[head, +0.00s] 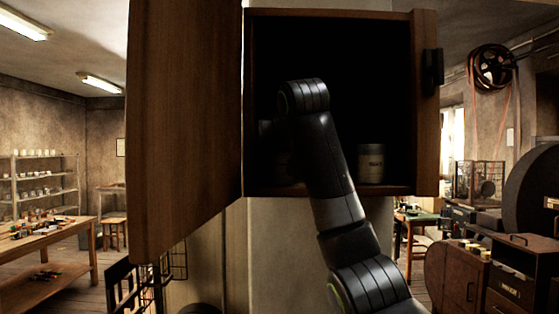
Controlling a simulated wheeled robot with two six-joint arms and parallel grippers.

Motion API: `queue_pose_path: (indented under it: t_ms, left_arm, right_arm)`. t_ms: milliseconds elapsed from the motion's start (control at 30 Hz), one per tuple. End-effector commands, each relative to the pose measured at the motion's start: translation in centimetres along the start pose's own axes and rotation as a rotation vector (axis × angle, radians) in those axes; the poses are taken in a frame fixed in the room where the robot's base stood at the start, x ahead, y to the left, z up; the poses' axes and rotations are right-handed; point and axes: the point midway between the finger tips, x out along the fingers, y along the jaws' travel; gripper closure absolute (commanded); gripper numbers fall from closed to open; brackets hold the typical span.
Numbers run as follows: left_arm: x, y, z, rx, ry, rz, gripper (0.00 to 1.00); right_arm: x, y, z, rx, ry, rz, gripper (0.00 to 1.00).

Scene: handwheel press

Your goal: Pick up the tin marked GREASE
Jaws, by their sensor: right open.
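My left gripper is out of view.
The wooden cabinet (427,100) has its door (183,120) swung open on the left. Its side walls and bottom edge frame the opening closely around my arm. A workbench (45,240) and shelves stand far left; machines and boxes stand at right.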

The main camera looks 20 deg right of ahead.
Motion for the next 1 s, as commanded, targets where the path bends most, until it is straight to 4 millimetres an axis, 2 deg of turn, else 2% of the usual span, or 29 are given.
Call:
queue_pose_path:
  t_ms: [67, 367, 667, 867, 1000]
  left_arm:
    - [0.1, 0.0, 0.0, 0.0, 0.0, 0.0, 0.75]
    - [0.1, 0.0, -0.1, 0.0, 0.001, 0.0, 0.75]
    - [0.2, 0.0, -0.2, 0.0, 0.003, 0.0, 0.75]
    - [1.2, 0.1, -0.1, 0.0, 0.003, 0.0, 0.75]
    - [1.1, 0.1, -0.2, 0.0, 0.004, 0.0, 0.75]
  right_arm:
    - [0.0, 0.0, 0.0, 0.0, 0.0, 0.0, 0.36]
    - [0.0, 0.0, 0.0, 0.0, 0.0, 0.0, 0.74]
    - [-0.1, 0.0, -0.1, 0.0, 0.002, 0.0, 0.74]
    - [-0.6, 0.3, -0.4, 0.001, 0.003, 0.001, 0.74]
    - [-1.4, 0.2, -2.0, 0.0, 0.004, 0.0, 0.74]
